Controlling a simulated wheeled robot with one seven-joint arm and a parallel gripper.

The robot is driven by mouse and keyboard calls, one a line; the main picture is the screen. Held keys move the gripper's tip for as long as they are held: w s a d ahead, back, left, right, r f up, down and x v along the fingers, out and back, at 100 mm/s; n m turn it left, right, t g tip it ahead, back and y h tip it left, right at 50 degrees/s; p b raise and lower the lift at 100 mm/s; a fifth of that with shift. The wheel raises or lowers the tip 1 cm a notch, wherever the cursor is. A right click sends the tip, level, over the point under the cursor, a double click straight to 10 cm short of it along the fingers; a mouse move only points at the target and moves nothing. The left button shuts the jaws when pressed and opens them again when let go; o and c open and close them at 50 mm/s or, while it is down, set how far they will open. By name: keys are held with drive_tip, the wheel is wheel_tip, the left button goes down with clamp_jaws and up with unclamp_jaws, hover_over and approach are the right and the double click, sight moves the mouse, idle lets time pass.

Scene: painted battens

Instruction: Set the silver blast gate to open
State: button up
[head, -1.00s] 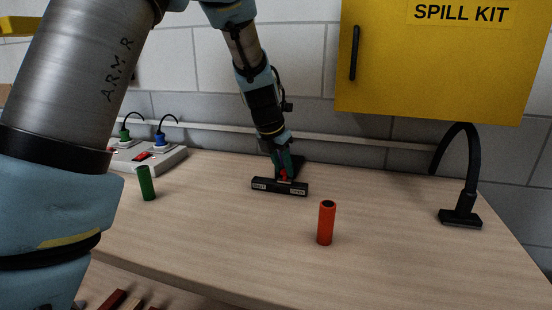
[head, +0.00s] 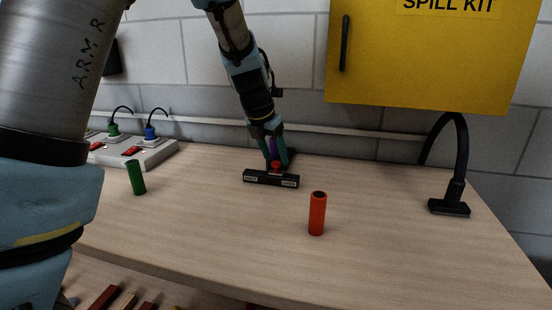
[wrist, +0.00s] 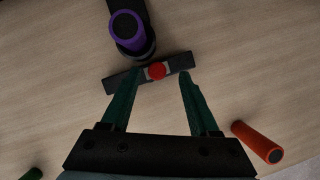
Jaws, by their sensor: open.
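The blast gate is a low black bar (head: 256,178) on the table with a label near each end; the right one seems to read OPEN, the left is too small to read surely. A red knob (head: 275,165) stands near its middle. In the wrist view the knob (wrist: 157,71) sits on a small silver plate (wrist: 145,76), slightly right of the bar's centre. My gripper (head: 276,158) is over the bar. In the wrist view its open fingers (wrist: 162,78) appear on either side of the knob, with gaps at both sides.
A purple cylinder (wrist: 125,28) on a black base stands just behind the bar. An orange-red cylinder (head: 317,214) stands in front to the right, a green one (head: 136,178) to the left. A power strip (head: 145,155) and black lamp (head: 450,206) are farther out.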

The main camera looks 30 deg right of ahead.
drive_tip(key=v, duration=0.9)
drive_tip(key=a+f+m+y, duration=0.1)
drive_tip(key=a+f+m, duration=0.2)
drive_tip(key=a, duration=0.6)
drive_tip(key=a+f+m+y, duration=0.1)
drive_tip(key=a+f+m, duration=0.2)
drive_tip(key=a+m, duration=0.4)
drive_tip(key=a+f+m+y, duration=0.1)
drive_tip(key=a+f+m, duration=0.2)
drive_tip(key=a, duration=0.9)
drive_tip(key=shift+a+f+m, duration=0.1)
drive_tip(key=shift+f+m, duration=0.05)
drive_tip(key=shift+m, duration=0.65)
drive_tip(key=shift+a+f+m, duration=0.1)
drive_tip(key=shift+f+m, duration=0.05)
drive_tip(key=shift+m, duration=0.65)
drive_tip(key=s+a+f+m, duration=0.1)
drive_tip(key=a+m, duration=0.1)
drive_tip(key=s+a+m, duration=0.2)
drive_tip(key=a, duration=0.1)
drive_tip(key=s+a+f+m+y, duration=0.1)
drive_tip(key=s+a+m, duration=0.1)
drive_tip(key=shift+a+f+m, duration=0.25)
drive_tip(key=shift+f+m, duration=0.05)
drive_tip(key=shift+m, duration=0.1)
drive_tip(key=shift+s+a+f+m, duration=0.15)
drive_tip(key=shift+s+a+m, duration=0.2)
drive_tip(key=shift+m, duration=0.15)
